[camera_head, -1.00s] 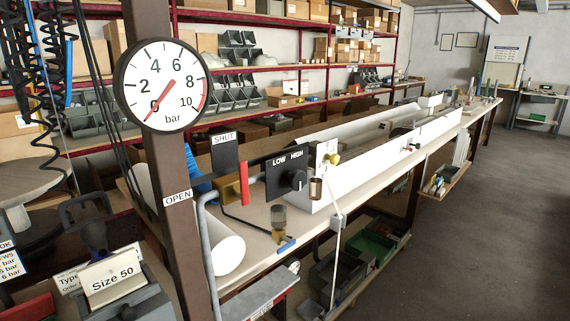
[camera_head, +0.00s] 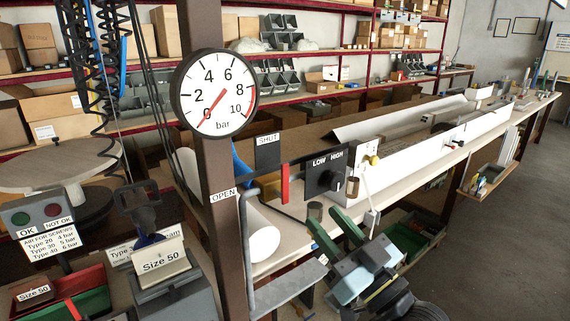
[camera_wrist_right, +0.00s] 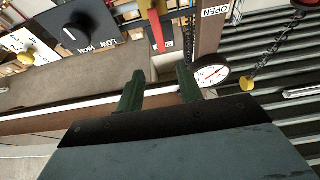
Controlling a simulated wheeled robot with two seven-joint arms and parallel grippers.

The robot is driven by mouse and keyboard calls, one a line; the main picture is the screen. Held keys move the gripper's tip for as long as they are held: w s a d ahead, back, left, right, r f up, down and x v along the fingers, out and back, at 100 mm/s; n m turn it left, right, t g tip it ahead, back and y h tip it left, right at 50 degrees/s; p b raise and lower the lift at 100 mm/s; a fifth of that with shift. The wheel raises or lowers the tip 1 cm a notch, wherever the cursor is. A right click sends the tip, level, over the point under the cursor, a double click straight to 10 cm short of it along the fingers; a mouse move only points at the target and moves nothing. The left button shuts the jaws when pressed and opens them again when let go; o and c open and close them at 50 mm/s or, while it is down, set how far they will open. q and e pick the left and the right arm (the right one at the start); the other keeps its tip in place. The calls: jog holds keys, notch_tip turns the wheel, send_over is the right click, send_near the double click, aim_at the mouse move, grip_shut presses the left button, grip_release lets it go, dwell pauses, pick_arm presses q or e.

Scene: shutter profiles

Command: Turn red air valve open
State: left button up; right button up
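The red valve handle (camera_head: 285,185) hangs upright below the SHUT label (camera_head: 268,153). The OPEN label (camera_head: 223,194) is to its left. The pressure gauge (camera_head: 214,92) on the brown post has its red needle near 0. My right gripper (camera_head: 327,219) is below and to the right of the handle, with its green fingers apart and nothing between them. In the right wrist view the handle (camera_wrist_right: 157,32) shows ahead of the open fingers, clear of them. My left gripper is not in view.
A black LOW/HIGH knob panel (camera_head: 326,177) stands right of the handle. The brown post (camera_head: 225,240) and a grey pipe frame (camera_head: 245,240) stand to the left. A white roll (camera_head: 262,232) lies on the bench behind.

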aim_at(286, 170)
jog(key=p+x, duration=0.2)
jog(key=x, duration=1.1)
jog(key=shift+a+r, duration=0.15)
jog(key=shift+r, duration=0.1)
grip_shut()
